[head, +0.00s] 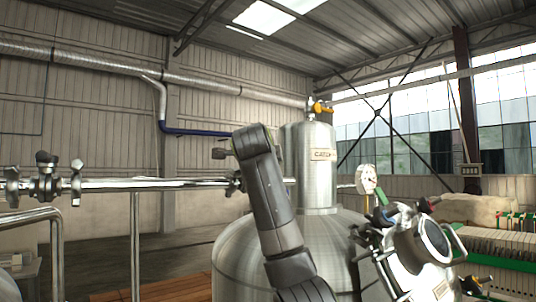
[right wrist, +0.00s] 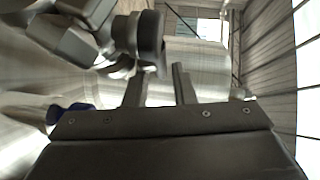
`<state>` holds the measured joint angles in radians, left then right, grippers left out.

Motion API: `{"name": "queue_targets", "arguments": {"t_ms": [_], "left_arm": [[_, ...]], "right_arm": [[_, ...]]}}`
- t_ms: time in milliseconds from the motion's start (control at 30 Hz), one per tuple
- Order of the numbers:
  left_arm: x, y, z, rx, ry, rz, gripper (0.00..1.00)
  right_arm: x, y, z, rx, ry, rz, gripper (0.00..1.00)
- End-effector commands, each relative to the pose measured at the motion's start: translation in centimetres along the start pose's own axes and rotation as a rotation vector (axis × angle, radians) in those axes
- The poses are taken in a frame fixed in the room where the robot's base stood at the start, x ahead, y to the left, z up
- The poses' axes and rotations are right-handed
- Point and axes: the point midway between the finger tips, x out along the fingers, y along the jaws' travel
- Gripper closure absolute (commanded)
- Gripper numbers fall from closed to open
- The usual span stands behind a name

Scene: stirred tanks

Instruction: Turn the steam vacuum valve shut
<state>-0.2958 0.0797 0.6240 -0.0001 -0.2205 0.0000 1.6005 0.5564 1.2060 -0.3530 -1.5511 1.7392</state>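No valve label for steam vacuum is readable, so I cannot tell which valve it is. In the head view a horizontal steel pipe (head: 160,184) carries metal valve fittings (head: 46,172) at its left end and a dark fitting (head: 235,183) beside my dark grey arm, which hides part of it. My right gripper shows in the right wrist view (right wrist: 160,82), its two fingers apart with nothing visible clamped between them. A dark round-ended grey fitting (right wrist: 139,36) overlaps the left finger in that view; I cannot tell whether they touch. My left gripper is not in view.
A labelled steel vessel (head: 312,172) with an orange-handled valve (head: 320,107) stands behind my arm on a wide tank (head: 235,262). A gauge (head: 366,178) and a round metal port (head: 433,240) stand right. A blue part (right wrist: 75,109) shows at left in the right wrist view.

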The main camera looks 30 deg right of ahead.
Motion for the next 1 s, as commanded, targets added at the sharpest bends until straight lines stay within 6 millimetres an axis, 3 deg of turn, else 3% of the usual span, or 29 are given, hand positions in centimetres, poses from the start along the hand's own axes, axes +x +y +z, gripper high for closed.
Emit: {"name": "queue_targets", "arguments": {"t_ms": [33, 233, 600, 800, 1000], "left_arm": [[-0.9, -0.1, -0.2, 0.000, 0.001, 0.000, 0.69], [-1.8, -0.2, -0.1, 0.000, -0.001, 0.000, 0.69], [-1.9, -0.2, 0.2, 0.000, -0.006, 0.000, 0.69], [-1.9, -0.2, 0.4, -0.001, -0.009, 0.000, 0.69], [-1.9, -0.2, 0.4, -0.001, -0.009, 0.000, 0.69]], "right_arm": [[0.9, -0.3, -0.2, -0.003, 0.003, 0.005, 0.77], [2.9, -0.1, 0.0, -0.001, 0.001, 0.002, 0.77], [3.5, 0.1, 0.0, -0.001, 0.000, 0.001, 0.77], [3.5, 0.1, 0.0, -0.001, 0.000, 0.001, 1.00], [3.5, 0.1, 0.0, -0.001, 0.000, 0.001, 1.00]]}}
